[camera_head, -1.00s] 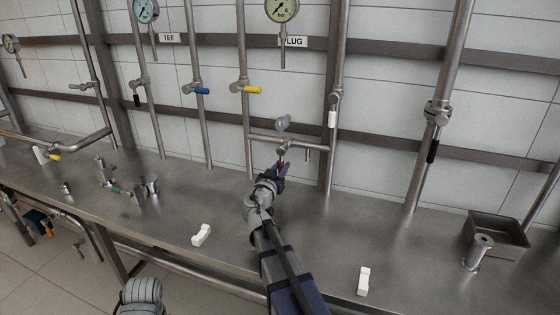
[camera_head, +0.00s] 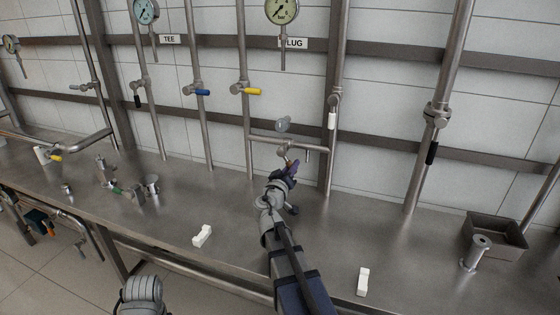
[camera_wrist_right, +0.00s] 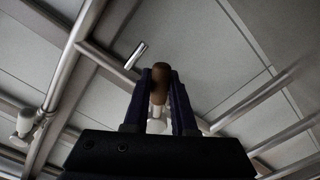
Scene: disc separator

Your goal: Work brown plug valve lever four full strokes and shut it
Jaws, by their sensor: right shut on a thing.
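The plug valve (camera_head: 286,149) sits on the short horizontal pipe below the PLUG label, with a small round fitting above it. My right gripper (camera_head: 293,168) is at its lever, just below and to the right of the valve body. In the right wrist view the brown lever grip (camera_wrist_right: 161,76) stands between the two dark fingers of my right gripper (camera_wrist_right: 161,92), which are shut on it. The head view mostly hides the lever behind the fingers. My left gripper is out of view.
A yellow-handled valve (camera_head: 246,90) and a white-handled valve (camera_head: 333,110) flank the plug valve on upright pipes. A pressure gauge (camera_head: 282,10) hangs above. White blocks (camera_head: 202,236) (camera_head: 363,281) lie on the steel bench, and a tray (camera_head: 497,233) stands at right.

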